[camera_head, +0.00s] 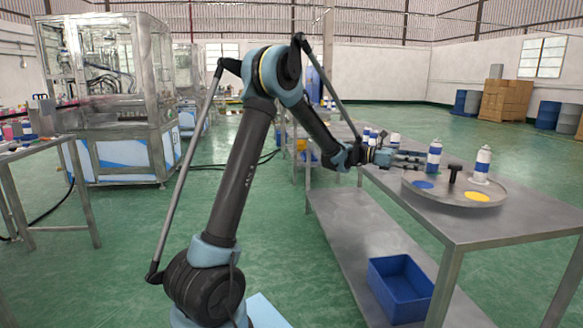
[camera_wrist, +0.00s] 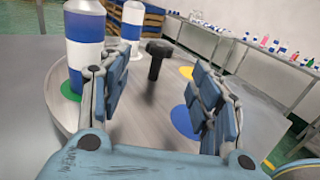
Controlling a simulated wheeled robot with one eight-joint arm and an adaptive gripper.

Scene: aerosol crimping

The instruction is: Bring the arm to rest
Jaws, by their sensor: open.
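My arm reaches out over the metal table at the right in the head view. My gripper (camera_head: 418,158) is beside the round turntable, at its left edge. In the wrist view my gripper (camera_wrist: 160,100) has its two fingers spread apart with nothing between them. A blue-and-white can (camera_head: 434,157) stands upright close to the fingertips; in the wrist view this can (camera_wrist: 85,45) is just beyond the left finger. A second can (camera_head: 481,165) stands farther right on the turntable. The turntable (camera_head: 447,196) has blue and yellow discs and a black T-shaped handle (camera_head: 454,178).
The metal table (camera_head: 490,228) has a lower shelf with a blue bin (camera_head: 400,287). More cans (camera_head: 370,136) stand on the table behind my gripper. A glass-walled machine (camera_head: 115,95) stands at the left, with another table (camera_head: 45,150) in front. Green floor between the tables is free.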

